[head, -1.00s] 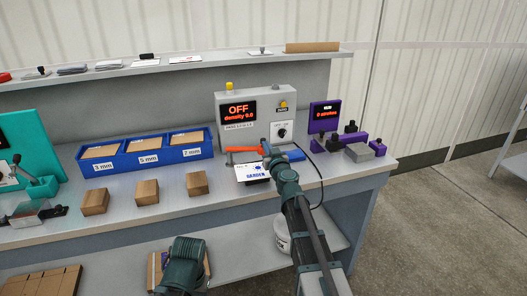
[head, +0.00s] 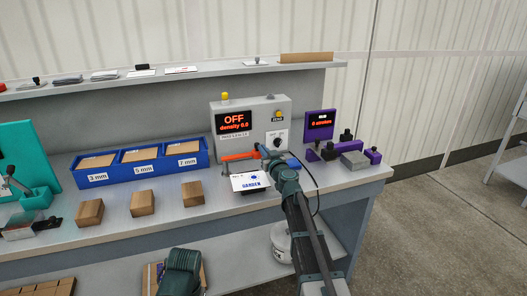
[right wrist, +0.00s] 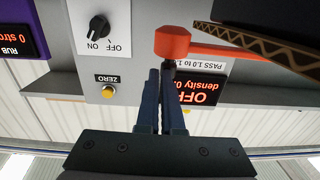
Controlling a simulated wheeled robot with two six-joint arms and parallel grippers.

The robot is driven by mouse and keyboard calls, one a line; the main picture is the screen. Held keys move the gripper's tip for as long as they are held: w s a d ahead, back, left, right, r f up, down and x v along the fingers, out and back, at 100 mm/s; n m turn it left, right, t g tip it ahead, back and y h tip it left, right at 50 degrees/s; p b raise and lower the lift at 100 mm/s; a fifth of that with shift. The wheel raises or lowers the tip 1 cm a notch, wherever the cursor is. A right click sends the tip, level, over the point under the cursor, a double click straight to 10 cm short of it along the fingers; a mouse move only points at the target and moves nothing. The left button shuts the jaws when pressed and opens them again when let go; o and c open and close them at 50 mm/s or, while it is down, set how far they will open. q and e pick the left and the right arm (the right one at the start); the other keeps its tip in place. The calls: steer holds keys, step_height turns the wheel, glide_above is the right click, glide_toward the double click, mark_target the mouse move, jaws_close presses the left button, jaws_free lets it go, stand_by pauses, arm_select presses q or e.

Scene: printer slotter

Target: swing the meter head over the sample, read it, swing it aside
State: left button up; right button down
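The grey meter box (head: 251,128) stands at the back of the bench. Its display (head: 234,120) reads OFF and a density near zero. An orange arm (head: 238,157) runs out along its front, left of my right gripper, above a white printed sample card (head: 250,182). My right gripper (head: 262,152) is at the right end of the orange arm. In the right wrist view its fingers (right wrist: 160,85) are close together, with tips by the orange block (right wrist: 172,42); nothing clear shows between them.
A blue bin (head: 142,163) with 3, 5 and 7 mm compartments stands left of the meter, behind several cardboard blocks (head: 143,203). A purple rub tester (head: 319,123) with a grey block (head: 354,160) is to the right. A dial (right wrist: 98,27) and ZERO button (right wrist: 107,92) are near my right gripper.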

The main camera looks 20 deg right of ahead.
steer(key=shift+w, duration=0.2)
arm_select(q)
steer(key=shift+s+d, duration=0.2)
steer(key=shift+d, duration=0.2)
arm_select(e)
steer(key=s+d, duration=0.4)
steer(key=s, duration=0.9)
steer(key=shift+s, duration=0.4)
steer(key=shift+d, duration=0.1)
